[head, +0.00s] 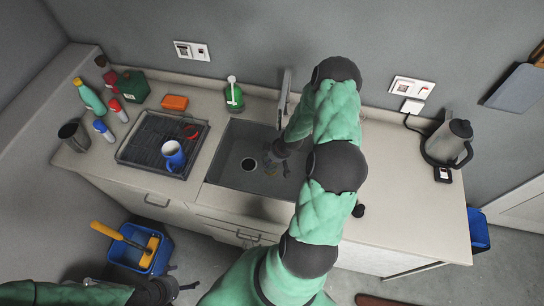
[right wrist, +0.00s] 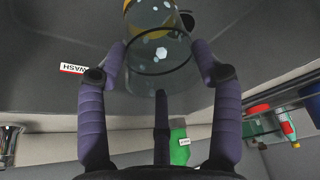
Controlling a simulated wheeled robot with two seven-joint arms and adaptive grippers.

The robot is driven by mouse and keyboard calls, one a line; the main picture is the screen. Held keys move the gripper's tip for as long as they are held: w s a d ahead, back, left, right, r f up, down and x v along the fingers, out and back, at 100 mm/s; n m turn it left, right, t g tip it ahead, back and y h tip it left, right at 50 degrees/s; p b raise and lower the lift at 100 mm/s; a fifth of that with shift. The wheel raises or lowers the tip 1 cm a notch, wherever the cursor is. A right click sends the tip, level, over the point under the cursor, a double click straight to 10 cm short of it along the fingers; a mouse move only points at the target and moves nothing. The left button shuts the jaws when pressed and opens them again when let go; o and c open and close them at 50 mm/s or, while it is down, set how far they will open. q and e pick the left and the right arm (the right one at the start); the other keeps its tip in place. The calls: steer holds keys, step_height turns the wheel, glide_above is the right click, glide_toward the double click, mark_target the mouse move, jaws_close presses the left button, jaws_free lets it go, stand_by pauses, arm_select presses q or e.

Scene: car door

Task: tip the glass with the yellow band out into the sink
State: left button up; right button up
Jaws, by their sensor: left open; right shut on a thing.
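The clear glass (right wrist: 150,75) with the yellow band (right wrist: 155,20) is between the fingers of my right gripper (right wrist: 158,56) in the right wrist view. The gripper is shut on it. A small whitish, many-sided spot shows through its wall. In the head view my right gripper (head: 283,148) is over the right part of the grey sink (head: 228,176); my arm hides much of it and I cannot make out the glass clearly. How far the glass is tilted I cannot tell. My left gripper (head: 160,292) is open and empty at the bottom left, away from the counter.
The tap (head: 285,92) stands behind the sink, close to my right arm. A green soap bottle (head: 234,97) is at the back. A rack (head: 145,140) with a blue mug (head: 173,156) is left of the sink. A kettle (head: 448,143) stands right. A blue bucket (head: 130,253) is below.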

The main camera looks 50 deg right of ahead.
steer(key=shift+r, duration=0.1)
step_height(320, 180, up, 5)
steer(key=p, duration=0.4)
steer(key=shift+p, duration=0.35)
steer(key=shift+w, duration=0.1)
